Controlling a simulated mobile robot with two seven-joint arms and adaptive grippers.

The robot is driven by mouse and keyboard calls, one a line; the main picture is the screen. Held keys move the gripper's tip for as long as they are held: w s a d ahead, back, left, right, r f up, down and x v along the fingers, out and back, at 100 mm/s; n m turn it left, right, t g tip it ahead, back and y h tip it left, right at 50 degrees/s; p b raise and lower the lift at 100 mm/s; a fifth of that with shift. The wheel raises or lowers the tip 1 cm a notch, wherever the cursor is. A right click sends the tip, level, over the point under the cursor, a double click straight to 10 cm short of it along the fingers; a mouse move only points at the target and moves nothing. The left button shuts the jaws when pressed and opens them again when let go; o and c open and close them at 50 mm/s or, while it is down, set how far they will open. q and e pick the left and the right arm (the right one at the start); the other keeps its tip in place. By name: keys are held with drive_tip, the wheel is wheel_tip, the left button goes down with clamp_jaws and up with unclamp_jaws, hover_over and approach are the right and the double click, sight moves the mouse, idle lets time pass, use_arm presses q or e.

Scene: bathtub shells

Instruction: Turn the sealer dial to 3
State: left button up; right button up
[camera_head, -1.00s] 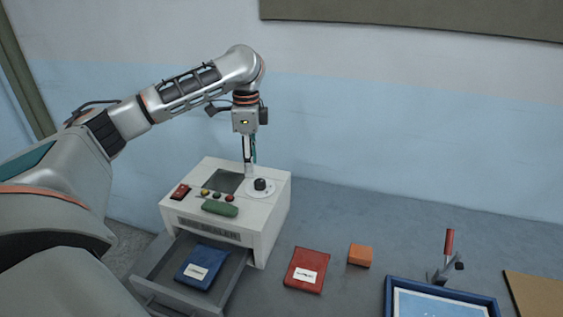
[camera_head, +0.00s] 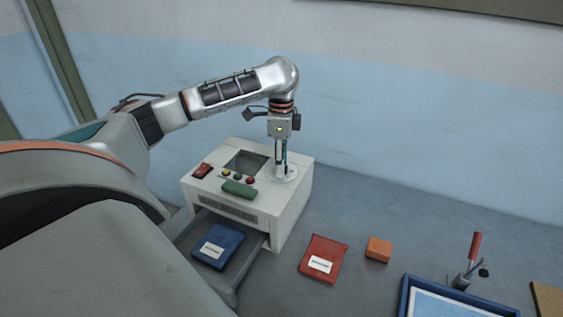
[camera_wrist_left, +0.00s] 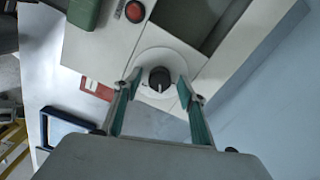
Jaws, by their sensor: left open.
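The sealer (camera_head: 290,205) is a white box with a dark window, buttons and an open drawer at its front. Its black dial (camera_wrist_left: 159,78) sits on a round white plate (camera_wrist_left: 152,60) in the left wrist view, with a pale pointer line on the knob. My left gripper (camera_head: 280,172) points down over the plate at the sealer's right side. In the left wrist view my left gripper (camera_wrist_left: 156,84) is open, one finger on each side of the dial, with gaps showing. In the head view the gripper mostly hides the dial. My right gripper is not in view.
A green object (camera_head: 239,189) lies on the sealer's top near the buttons. The open drawer (camera_head: 245,277) holds a blue packet (camera_head: 218,246). A red packet (camera_head: 322,258), an orange block (camera_head: 378,249) and a blue tray (camera_head: 406,289) are to the right. The wall stands close behind.

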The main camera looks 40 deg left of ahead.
use_arm(q)
drive_tip(key=c, duration=1.1)
drive_tip(key=shift+m, duration=0.3)
drive_tip(key=m, duration=1.1)
drive_tip(key=shift+m, duration=0.3)
